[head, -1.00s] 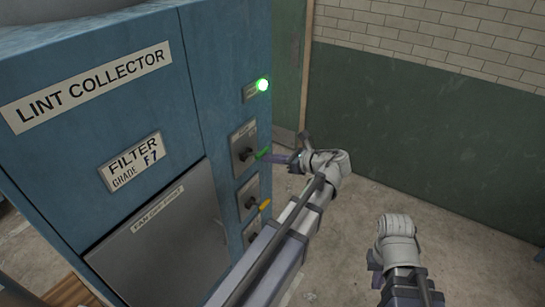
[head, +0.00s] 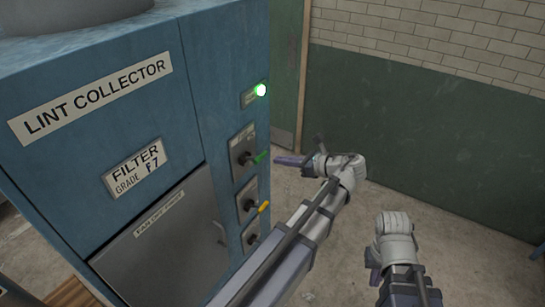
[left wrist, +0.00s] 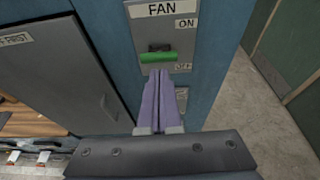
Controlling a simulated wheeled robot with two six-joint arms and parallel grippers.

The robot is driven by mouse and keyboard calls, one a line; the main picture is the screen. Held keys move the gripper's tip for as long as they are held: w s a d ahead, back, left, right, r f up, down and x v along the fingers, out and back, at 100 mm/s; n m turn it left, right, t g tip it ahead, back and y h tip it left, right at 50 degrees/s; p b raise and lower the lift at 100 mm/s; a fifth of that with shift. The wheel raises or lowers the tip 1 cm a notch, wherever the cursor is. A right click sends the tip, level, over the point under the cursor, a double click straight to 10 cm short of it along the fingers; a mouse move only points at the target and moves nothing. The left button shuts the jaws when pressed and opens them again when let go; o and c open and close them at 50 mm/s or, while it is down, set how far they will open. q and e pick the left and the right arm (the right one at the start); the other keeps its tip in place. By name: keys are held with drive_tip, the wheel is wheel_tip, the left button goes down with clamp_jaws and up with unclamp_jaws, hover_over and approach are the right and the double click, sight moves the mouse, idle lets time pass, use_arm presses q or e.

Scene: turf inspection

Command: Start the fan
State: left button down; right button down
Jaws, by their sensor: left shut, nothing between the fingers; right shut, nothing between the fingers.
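The fan switch (head: 243,145) is a grey plate with a green-handled lever (head: 261,157) on the narrow side of the blue lint collector (head: 150,40). In the left wrist view the plate reads FAN, with ON above and OFF below, and the green handle (left wrist: 153,57) lies across between them. I cannot tell which mark the lever is set to. My right gripper (head: 372,270) is shut and empty, low at right.
Below the fan switch are a yellow-handled switch (head: 263,206) and another switch (head: 252,239). The collector's grey front door (head: 160,245) appears closed. A green and white brick wall (head: 430,120) stands behind. Bare floor lies between collector and wall.

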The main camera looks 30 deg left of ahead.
use_arm(q)
drive_tip(key=d, duration=0.2)
drive_tip(key=shift+s+d, duration=0.1)
drive_tip(key=shift+d, duration=0.2)
drive_tip(key=shift+f, duration=0.1)
drive_tip(key=s+d+f+n+h+b, duration=0.4)
drive_tip(key=d+f+b, duration=0.3)
drive_tip(key=f, duration=0.5)
drive_tip(key=s+d+f+n+h+b, duration=0.4)
drive_tip(key=s+d+f+n+b, duration=0.2)
drive_tip(key=f, duration=0.6)
drive_tip(key=s+d+f+n+g+h+b, duration=0.1)
drive_tip(key=s+d+f+n+h+b, duration=0.4)
drive_tip(key=f, duration=0.6)
drive_tip(key=d+b, duration=0.2)
drive_tip(key=b, duration=0.1)
drive_tip(key=shift+s+d+f, duration=0.25)
drive_tip(key=shift+d+f, duration=0.1)
drive_tip(key=shift+f, duration=0.05)
